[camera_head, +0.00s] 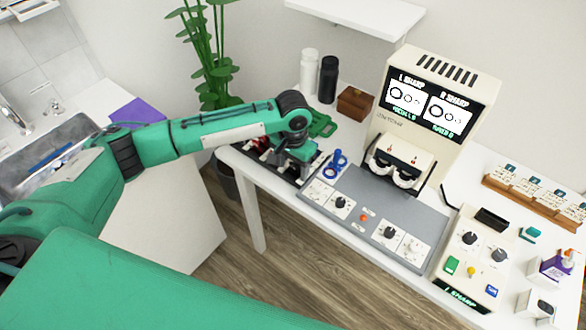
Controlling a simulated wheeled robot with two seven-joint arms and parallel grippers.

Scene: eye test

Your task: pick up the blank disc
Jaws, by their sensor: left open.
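My left gripper (297,166) points down over a dark tray (310,170) at the left end of the white table. It is open, and its fingertips are small and hard to make out. The gripper and wrist cover much of the tray. Small red and dark pieces (262,144) show at the tray's left part. I cannot make out a blank disc among them; it may be hidden or too small to tell. My right gripper is not in view.
A blue handled tool (337,163) stands just right of the tray, near the grey control panel (365,217). The eye-test machine (420,120) rises behind. White and black bottles (328,80) and a brown box (354,103) stand at the back. A cream console (472,262) is at right.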

